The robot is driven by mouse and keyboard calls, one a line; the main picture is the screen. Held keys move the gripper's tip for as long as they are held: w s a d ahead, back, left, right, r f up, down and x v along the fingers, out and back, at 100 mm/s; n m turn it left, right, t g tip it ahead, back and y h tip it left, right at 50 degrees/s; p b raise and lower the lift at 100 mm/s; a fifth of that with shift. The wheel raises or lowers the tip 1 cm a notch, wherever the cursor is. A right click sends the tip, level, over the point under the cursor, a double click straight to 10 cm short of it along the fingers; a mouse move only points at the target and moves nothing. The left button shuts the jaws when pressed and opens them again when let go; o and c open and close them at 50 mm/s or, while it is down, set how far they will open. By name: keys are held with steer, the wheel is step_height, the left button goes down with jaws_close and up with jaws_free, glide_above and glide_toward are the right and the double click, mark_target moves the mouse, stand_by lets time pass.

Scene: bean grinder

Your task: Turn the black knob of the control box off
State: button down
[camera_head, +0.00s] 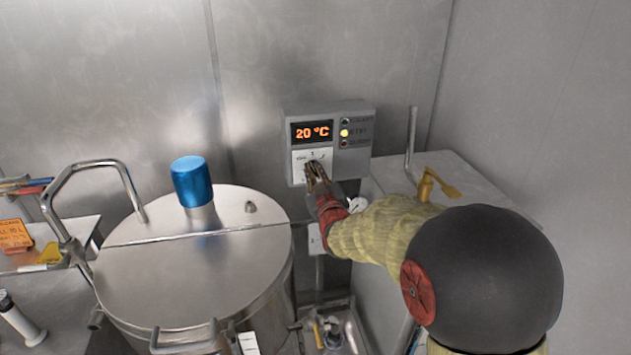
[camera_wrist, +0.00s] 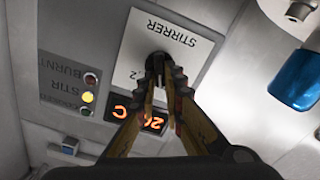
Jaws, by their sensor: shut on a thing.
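The grey control box (camera_head: 356,165) is on the metal wall, with an orange display reading 20 °C (camera_head: 312,131) and a column of three small lamps. The middle lamp (camera_head: 344,133), by the word STIR, glows yellow. In the wrist view the box (camera_wrist: 110,45) appears turned over, and its white STIRRER plate (camera_wrist: 183,42) carries the black knob (camera_wrist: 157,58). My gripper (camera_head: 315,172) reaches the plate below the display. In the wrist view my gripper (camera_wrist: 160,75) is shut on the knob, its fingertips hiding part of it. The knob's exact pointing direction is hard to tell.
A large steel vessel (camera_head: 190,265) with a blue cap (camera_head: 191,181) on its lid stands left of the box. A bent metal pipe (camera_head: 85,166) rises at its left. A grey cabinet (camera_head: 480,185) with a yellow valve handle (camera_head: 428,185) stands at right.

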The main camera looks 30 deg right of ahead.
steer(key=shift+a+f+n+b, duration=0.1)
steer(key=shift+n+b, duration=0.85)
steer(key=shift+n, duration=0.1)
steer(key=shift+a+f+n+b, duration=0.1)
steer(key=shift+n+b, duration=0.85)
steer(key=shift+n, duration=0.1)
steer(key=c, duration=2)
jaws_free()
steer(key=shift+o, duration=0.5)
steer(key=shift+w, duration=0.1)
steer(key=v, duration=1.2)
steer(key=shift+r, duration=0.1)
